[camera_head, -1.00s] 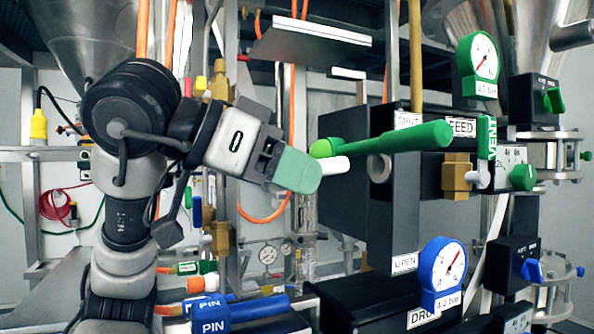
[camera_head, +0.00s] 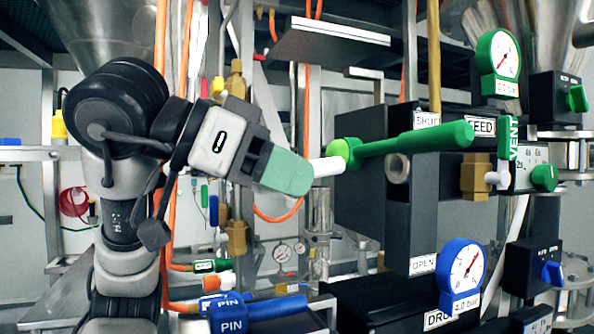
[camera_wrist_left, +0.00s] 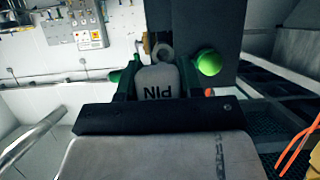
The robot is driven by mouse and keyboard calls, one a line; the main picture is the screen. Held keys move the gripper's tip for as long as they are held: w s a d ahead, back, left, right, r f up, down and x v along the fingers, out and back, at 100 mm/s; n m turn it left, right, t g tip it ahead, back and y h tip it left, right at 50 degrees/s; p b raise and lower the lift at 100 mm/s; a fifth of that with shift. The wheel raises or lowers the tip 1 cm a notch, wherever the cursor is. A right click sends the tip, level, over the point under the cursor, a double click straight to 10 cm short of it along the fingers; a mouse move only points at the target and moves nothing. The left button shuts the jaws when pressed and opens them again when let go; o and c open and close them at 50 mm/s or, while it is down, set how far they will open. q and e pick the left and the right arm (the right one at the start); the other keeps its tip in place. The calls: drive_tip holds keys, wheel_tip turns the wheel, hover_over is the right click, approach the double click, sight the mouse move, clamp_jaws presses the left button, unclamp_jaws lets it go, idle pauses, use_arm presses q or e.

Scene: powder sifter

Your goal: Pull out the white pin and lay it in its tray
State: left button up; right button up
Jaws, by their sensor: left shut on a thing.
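The white pin (camera_head: 327,167) sticks out to the right from my left gripper (camera_head: 290,172), whose green fingers are closed on it. In the left wrist view, the pin's pale head (camera_wrist_left: 158,82), marked PIN, sits between the fingers. The pin lies roughly level. Its visible end is close to the hub of the green handle (camera_head: 430,140); I cannot tell whether they touch. A round metal ring (camera_head: 398,168) on the dark block shows to the right, apart from the pin's visible end in the picture. I cannot make out the pin's tray. My right gripper is not in view.
The dark block (camera_head: 370,220) with SHUT and OPEN labels stands right of the gripper. A blue pin (camera_head: 230,317) marked PIN lies below. A blue gauge (camera_head: 462,275) and a green gauge (camera_head: 500,60) are at right. Orange hoses (camera_head: 165,200) hang behind my arm.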

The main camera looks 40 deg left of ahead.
use_arm(q)
drive_tip(key=shift+s+a, duration=0.35)
drive_tip(key=shift+s, duration=0.5)
drive_tip(key=shift+s+a, duration=0.35)
drive_tip(key=shift+s, duration=0.5)
